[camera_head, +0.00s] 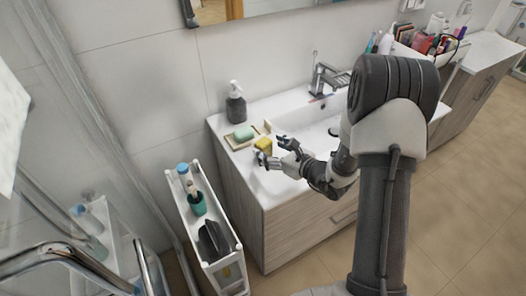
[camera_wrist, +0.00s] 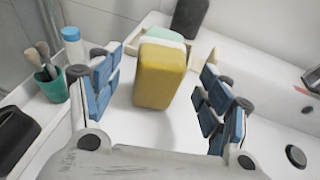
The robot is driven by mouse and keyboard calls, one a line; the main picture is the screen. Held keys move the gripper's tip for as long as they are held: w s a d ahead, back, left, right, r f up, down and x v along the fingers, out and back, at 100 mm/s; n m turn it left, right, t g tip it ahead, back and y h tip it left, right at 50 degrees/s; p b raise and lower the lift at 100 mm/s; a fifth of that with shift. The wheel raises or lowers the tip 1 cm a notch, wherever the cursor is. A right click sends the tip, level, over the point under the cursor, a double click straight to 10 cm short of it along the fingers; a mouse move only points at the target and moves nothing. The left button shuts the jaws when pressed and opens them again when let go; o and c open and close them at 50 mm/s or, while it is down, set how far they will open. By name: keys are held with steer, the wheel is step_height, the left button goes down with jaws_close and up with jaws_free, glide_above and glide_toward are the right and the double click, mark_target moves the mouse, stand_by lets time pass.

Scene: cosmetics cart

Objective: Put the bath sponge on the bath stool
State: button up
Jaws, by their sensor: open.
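The yellow bath sponge (camera_head: 263,143) sits on the white washbasin top, just in front of the soap dish. In the wrist view the sponge (camera_wrist: 160,76) stands as an upright block between and a little beyond my fingers. My gripper (camera_head: 273,150) is open beside the sponge, with its two blue-padded fingers (camera_wrist: 158,98) spread wide to either side. No finger visibly touches the sponge. I cannot make out a bath stool in either view.
A soap dish (camera_head: 230,143) holding a green soap (camera_head: 244,133) is behind the sponge, near a dark pump bottle (camera_head: 236,103). A narrow white cart (camera_head: 225,252) with a teal cup (camera_head: 198,203) stands left of the vanity. The tap (camera_head: 325,75) and basin lie right.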

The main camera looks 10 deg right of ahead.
steer(key=x, duration=0.2)
steer(key=shift+w+a+f, duration=0.1)
steer(key=shift+w+a, duration=0.15)
steer(key=shift+w, duration=0.05)
steer(key=shift+c, duration=0.5)
steer(key=c, duration=1.2)
steer(key=shift+o, duration=0.2)
step_height(320, 180, up, 20)
steer(key=p, duration=0.6)
steer(key=s+f+n+g+y, duration=0.4)
steer(key=s+f+n+y, duration=0.1)
steer(key=s+f, duration=0.6)
steer(key=shift+s+f, duration=0.15)
steer(key=shift+s, duration=0.75)
